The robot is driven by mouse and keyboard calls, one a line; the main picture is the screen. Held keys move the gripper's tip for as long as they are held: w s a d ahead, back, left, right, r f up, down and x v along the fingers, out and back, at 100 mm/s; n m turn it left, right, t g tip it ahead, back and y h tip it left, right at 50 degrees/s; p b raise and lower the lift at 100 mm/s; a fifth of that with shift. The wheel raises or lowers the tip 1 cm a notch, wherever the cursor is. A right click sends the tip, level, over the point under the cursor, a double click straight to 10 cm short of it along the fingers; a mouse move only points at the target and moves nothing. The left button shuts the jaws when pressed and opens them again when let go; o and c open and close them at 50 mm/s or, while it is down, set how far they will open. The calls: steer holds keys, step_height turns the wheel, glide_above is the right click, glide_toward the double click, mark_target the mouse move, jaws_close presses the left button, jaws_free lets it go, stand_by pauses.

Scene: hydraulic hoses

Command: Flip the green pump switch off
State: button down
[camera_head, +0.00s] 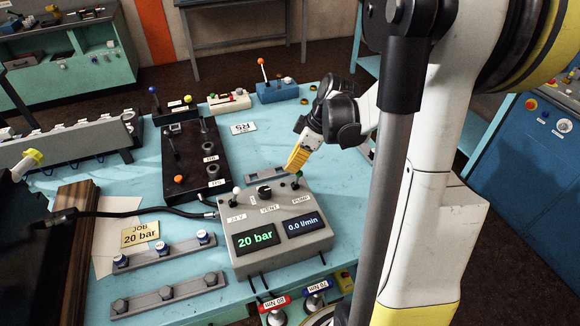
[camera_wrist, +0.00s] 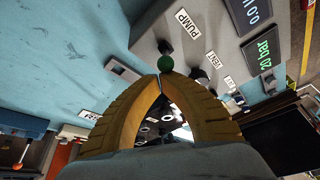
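The green-knobbed pump switch (camera_head: 298,175) stands at the back right of the grey control box (camera_head: 285,256), by the PUMP label. In the wrist view its green ball (camera_wrist: 165,63) is just beyond my fingertips; I cannot tell whether they touch. My gripper (camera_head: 292,167) has yellow fingers pointing down at the switch from behind. In the wrist view my gripper (camera_wrist: 161,76) has its tips together with nothing held between them. The box's displays read 20 bar (camera_head: 257,239) and 0.0 l/min (camera_head: 302,224).
A white-knobbed 24V switch (camera_head: 236,191) and a black VENT knob (camera_head: 264,192) share the box top. A black valve block (camera_head: 183,152) with an orange-tipped lever stands to the left. A black hose (camera_head: 150,213) runs toward the box.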

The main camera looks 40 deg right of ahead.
steer(key=shift+d+r, duration=0.1)
stand_by(0.3)
steer(key=shift+r+p, duration=0.6)
steer(key=shift+r, duration=0.1)
steer(key=shift+w+a, duration=0.15)
steer(key=shift+a, duration=0.05)
steer(key=w+a, duration=0.1)
steer(key=w+a+r, duration=0.1)
steer(key=shift+w, duration=0.3)
steer(key=p+v, duration=0.2)
steer(key=v, duration=0.7)
steer(key=shift+s+a, duration=0.1)
steer(key=shift+a, duration=0.15)
